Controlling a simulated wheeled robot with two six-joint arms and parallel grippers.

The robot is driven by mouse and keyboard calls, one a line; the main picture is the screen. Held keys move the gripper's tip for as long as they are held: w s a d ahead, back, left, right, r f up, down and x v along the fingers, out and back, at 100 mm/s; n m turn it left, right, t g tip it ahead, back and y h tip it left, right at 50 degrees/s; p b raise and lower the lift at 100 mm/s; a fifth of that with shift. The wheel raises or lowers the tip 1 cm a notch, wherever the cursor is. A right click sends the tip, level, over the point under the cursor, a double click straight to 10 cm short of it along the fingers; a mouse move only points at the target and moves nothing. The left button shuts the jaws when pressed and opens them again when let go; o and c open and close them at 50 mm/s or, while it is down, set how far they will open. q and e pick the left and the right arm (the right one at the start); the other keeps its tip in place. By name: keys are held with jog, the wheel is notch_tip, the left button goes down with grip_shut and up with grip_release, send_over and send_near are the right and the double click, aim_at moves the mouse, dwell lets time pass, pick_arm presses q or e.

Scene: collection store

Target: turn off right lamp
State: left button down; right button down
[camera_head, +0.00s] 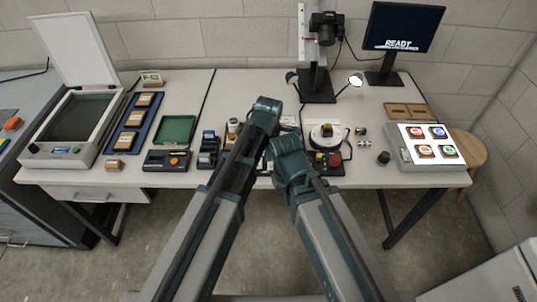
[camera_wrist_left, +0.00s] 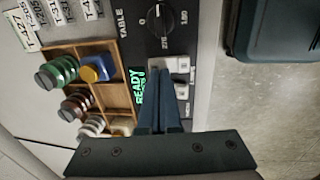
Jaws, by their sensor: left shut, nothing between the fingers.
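The right lamp (camera_head: 355,80) on the copy stand glows white in the head view. The left lamp (camera_head: 292,78) looks darker. In the left wrist view, a dark control panel (camera_wrist_left: 159,48) has a TABLE knob (camera_wrist_left: 160,17), a green READY display (camera_wrist_left: 139,86) and white switches (camera_wrist_left: 178,64). My left gripper (camera_wrist_left: 160,74) is shut and empty, its tips over the panel beside the white switches. Whether they touch a switch I cannot tell. In the head view my arms mostly hide the panel and the left gripper. My right gripper does not show.
A wooden tray (camera_wrist_left: 106,53) with bottles and spools sits beside the panel. A turntable (camera_head: 326,136), a light box (camera_head: 403,160) with bright slides and a monitor (camera_head: 403,30) stand to the right. A scanner (camera_head: 75,120) is at the left. My two arms are close together.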

pick_arm(q)
jog(key=shift+w+f+b, duration=0.15)
jog(key=shift+f+b, duration=0.15)
jog(key=shift+s+r, duration=0.15)
jog(key=shift+s, duration=0.7)
jog(key=shift+r, duration=0.1)
